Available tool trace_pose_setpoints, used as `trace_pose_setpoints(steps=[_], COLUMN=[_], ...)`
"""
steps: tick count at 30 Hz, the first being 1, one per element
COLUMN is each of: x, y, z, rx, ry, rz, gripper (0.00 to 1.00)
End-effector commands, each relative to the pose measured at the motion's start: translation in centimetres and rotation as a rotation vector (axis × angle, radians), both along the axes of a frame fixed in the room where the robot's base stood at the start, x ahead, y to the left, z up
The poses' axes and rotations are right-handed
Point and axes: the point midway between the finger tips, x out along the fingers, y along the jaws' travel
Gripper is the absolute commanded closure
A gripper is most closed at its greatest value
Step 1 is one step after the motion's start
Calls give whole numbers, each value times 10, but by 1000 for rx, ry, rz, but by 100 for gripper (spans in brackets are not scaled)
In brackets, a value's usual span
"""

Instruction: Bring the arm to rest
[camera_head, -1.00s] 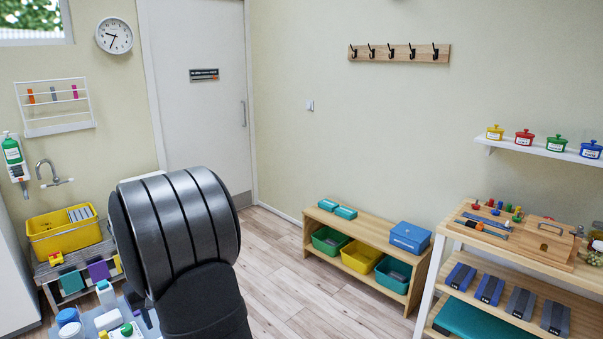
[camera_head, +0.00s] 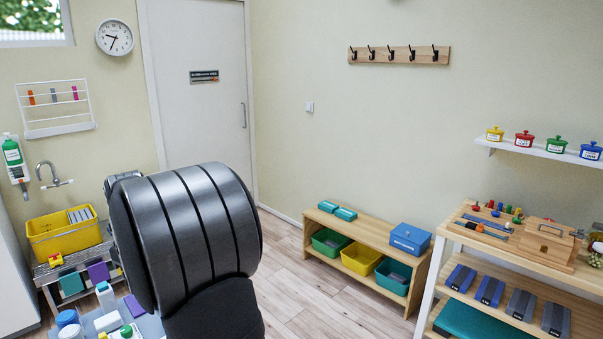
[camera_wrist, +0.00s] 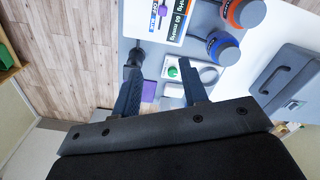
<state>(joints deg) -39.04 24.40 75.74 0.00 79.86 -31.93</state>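My gripper (camera_wrist: 160,66) shows in the wrist view with its two dark fingers spread apart. It is open, and nothing is visibly clamped between the fingers. Beyond the gap I see a white tray or box with a green round item (camera_wrist: 172,71) and a purple piece (camera_wrist: 149,90), which look farther off than the fingertips. In the head view a large dark ribbed part of my arm (camera_head: 190,235) fills the lower left middle. My gripper is hidden from the head view.
Bottles and tubs stand on a grey surface (camera_head: 152,326) beside my arm. A yellow bin (camera_head: 60,238) sits left. A low wooden bench (camera_head: 375,240) and a shelf unit (camera_head: 440,262) stand right. A grey case (camera_wrist: 290,80) and printed card (camera_wrist: 165,20) show in the wrist view.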

Motion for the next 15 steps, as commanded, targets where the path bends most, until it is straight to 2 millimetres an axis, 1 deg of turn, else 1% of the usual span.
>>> trace_pose_setpoints(steps=[15], x=[0], y=[1], z=[20], rx=[1], ry=[-1], rz=[428], gripper=[60])
